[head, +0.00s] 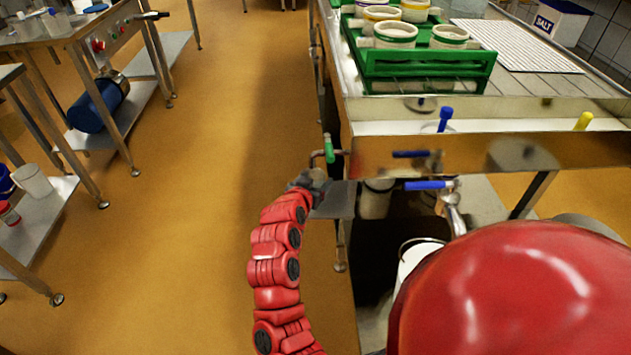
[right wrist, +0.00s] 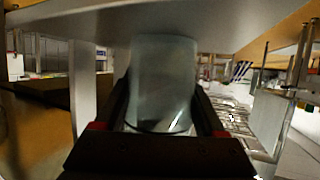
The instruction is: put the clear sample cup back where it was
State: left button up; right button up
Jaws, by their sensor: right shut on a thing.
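The clear sample cup (right wrist: 163,80) is in the right wrist view, greyish and see-through, between the two dark fingers of my right gripper (right wrist: 163,112). The gripper is shut on it. In the head view my right gripper (head: 310,184) is at the end of the red jointed arm, by the near left corner of the steel draining table, close to the green-handled tap. The cup cannot be made out clearly there. In the wrist view a pale surface spans above the cup. My left gripper is not in view.
The steel table (head: 400,150) carries a green crate (head: 425,65) with several white moulds, a ribbed white mat (head: 515,45) and a SALT box (head: 556,20). A blue-handled valve (head: 428,185) and a white bucket (head: 415,258) are below. Open floor (head: 200,230) lies left.

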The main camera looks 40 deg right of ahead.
jog(key=o, duration=1.6)
jog(key=shift+c, duration=0.2)
